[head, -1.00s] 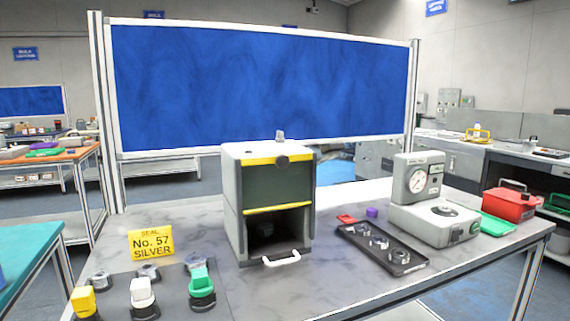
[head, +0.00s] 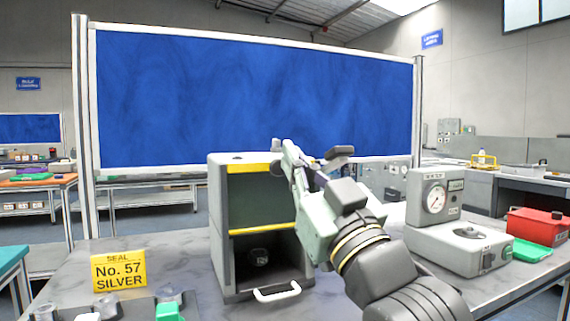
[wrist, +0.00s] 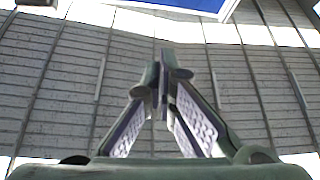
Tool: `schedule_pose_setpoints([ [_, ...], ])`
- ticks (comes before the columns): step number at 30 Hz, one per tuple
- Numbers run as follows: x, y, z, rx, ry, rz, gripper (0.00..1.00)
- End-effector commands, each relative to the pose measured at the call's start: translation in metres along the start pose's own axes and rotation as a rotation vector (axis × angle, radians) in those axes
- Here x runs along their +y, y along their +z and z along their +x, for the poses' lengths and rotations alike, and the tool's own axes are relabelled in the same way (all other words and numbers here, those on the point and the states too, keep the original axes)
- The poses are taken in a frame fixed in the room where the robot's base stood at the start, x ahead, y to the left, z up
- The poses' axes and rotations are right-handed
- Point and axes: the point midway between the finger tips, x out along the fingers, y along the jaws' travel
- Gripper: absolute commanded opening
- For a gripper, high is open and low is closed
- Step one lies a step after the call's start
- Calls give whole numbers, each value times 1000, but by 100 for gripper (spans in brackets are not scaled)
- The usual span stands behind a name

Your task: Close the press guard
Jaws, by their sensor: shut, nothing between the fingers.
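The press (head: 218,225) is a grey box on the table, left of centre in the head view. Its guard (head: 262,192) is a dark panel with yellow strips along its top and bottom edges. It covers the upper front, and the lower front is an open dark bay. A white handle (head: 277,292) sticks out at the base. My gripper (head: 287,148) points upward in front of the press's right side and hides part of it. The wrist view shows its fingers (wrist: 163,75) meeting at the tips, empty, with only wall and ceiling beyond.
A grey gauge device (head: 457,247) and a red box (head: 537,224) are on the right. A blue panel (head: 250,95) stands behind the table.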

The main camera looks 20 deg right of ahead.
Motion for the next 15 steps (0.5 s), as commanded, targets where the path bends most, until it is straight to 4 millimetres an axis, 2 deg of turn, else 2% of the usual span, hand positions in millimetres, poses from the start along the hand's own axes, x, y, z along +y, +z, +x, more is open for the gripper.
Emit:
schedule_pose_setpoints([
  [3, 15, -1, -12, -26, 27, -18, 0],
  [6, 18, -2, -7, -31, 30, -18, 0],
  [11, 18, -2, 18, -31, 28, -17, 0],
  [15, 19, -2, 49, -32, 27, -17, 0],
])
